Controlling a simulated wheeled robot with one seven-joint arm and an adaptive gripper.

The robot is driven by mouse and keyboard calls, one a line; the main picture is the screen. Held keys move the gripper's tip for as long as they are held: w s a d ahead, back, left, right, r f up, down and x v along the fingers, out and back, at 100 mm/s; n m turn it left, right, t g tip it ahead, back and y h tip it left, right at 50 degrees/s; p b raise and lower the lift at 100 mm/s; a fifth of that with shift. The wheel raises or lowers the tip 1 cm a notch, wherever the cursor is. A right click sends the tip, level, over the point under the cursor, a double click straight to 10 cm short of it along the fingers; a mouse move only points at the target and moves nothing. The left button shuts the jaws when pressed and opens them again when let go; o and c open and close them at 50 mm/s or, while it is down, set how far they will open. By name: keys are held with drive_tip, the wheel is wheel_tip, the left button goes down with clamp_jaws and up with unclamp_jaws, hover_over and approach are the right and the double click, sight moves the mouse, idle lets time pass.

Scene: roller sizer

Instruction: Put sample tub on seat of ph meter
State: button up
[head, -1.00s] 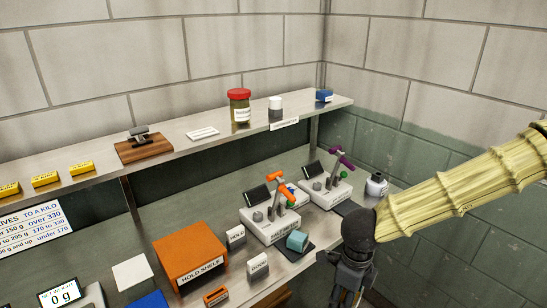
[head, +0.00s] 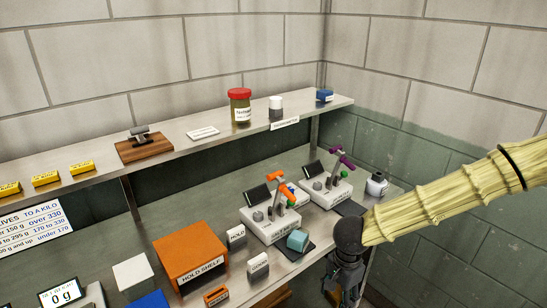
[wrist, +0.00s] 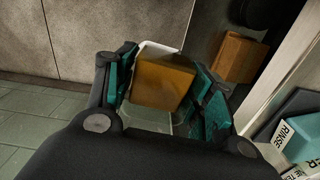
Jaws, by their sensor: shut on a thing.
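My gripper (head: 345,277) is low at the right of the head view, in front of the bench edge. In the wrist view its teal-padded fingers (wrist: 165,88) are shut on a clear tub with a pale rim (wrist: 160,47) and amber-brown contents, taken to be the sample tub. Two white meters stand on the bench, one with orange parts (head: 265,228) and one with purple parts (head: 318,192). Their lettering is too small to tell which is the pH meter. A teal block (head: 297,240) sits at the orange one's front.
A raised shelf (head: 220,130) with jars runs behind. Brown boxes (wrist: 238,57) show low beside the bench.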

sight(336, 293)
drive_tip(key=f+n, duration=0.1)
drive_tip(key=n, duration=0.1)
drive_tip(key=w+f+n, duration=0.1)
drive_tip(key=n, duration=0.1)
drive_tip(key=f+n, duration=0.1)
drive_tip(key=n, duration=0.1)
drive_tip(key=shift+w+f, duration=0.1)
drive_tip(key=shift+w, duration=0.3)
drive_tip(key=f+n, duration=0.1)
drive_tip(key=n, duration=0.1)
drive_tip(key=w+f+n, duration=0.1)
drive_tip(key=n, duration=0.2)
drive_tip(key=shift+w+d+f+n, duration=0.1)
drive_tip(key=shift+w+f+n, duration=0.1)
drive_tip(key=shift+f+n, duration=0.15)
drive_tip(key=shift+s+f, duration=0.1)
drive_tip(key=shift+f, duration=0.05)
